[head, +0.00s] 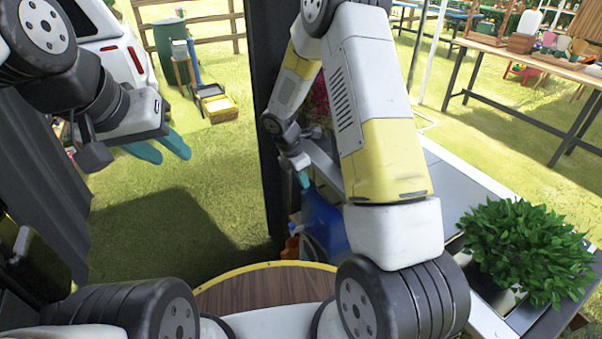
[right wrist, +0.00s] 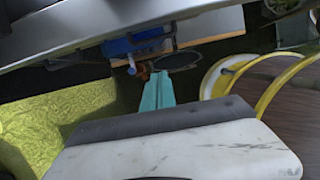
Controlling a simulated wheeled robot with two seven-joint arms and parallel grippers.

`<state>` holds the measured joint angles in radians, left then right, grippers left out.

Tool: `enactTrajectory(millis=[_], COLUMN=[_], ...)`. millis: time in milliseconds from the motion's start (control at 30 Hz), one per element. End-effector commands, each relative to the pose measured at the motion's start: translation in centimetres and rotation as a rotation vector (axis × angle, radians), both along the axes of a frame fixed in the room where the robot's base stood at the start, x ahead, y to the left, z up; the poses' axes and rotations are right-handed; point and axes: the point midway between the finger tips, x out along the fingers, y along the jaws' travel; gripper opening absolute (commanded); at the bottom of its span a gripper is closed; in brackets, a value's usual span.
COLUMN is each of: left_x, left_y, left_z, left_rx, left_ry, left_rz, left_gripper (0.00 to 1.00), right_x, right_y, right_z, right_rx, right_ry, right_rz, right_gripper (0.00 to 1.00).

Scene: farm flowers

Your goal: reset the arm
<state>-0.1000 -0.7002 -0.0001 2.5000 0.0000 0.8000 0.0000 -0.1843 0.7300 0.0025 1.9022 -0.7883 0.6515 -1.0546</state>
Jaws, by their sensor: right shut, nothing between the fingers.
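My left gripper (head: 173,157) hangs in the air at the left of the head view, above the grass. Its two teal fingers show apart, with nothing between them. My right gripper (head: 304,181) is small and partly hidden beyond my right arm, near a blue container (head: 323,222). In the right wrist view its teal fingers (right wrist: 158,75) lie together, shut and empty. My right arm is raised and bent across the middle of the head view.
A grey counter (head: 462,190) with a leafy green plant (head: 526,250) stands at the right. A dark post (head: 268,60) rises beside my right arm. Open grass lies between the post and my left gripper.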

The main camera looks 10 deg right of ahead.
Motion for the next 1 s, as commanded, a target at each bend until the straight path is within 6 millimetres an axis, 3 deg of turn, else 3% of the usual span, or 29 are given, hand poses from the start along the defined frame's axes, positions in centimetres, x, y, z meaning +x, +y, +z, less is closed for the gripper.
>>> enactTrajectory(millis=[367, 467, 667, 800, 1000], left_x=[0.0, 0.0, 0.0, 0.0, 0.0], left_y=[0.0, 0.0, 0.0, 0.0, 0.0], left_z=[0.0, 0.0, 0.0, 0.0, 0.0], left_rx=[0.000, 0.000, 0.000, 0.000, 0.000], left_ry=[0.000, 0.000, 0.000, 0.000, 0.000], left_rz=[0.000, 0.000, 0.000, 0.000, 0.000], left_gripper=[0.36, 0.36, 0.36, 0.36, 0.36], right_x=[-0.3, -1.0, -4.7, -8.5, -14.6], right_y=[0.3, -0.3, -1.8, -2.6, -2.9], right_z=[3.0, 6.1, 15.1, 20.5, 26.3], right_rx=[0.013, 0.046, 0.180, 0.297, 0.493], right_ry=[-0.020, -0.069, -0.207, -0.289, -0.373], right_rz=[-0.041, -0.150, -0.514, -0.780, -1.142], right_gripper=[0.00, 0.00, 0.00, 0.00, 0.00])
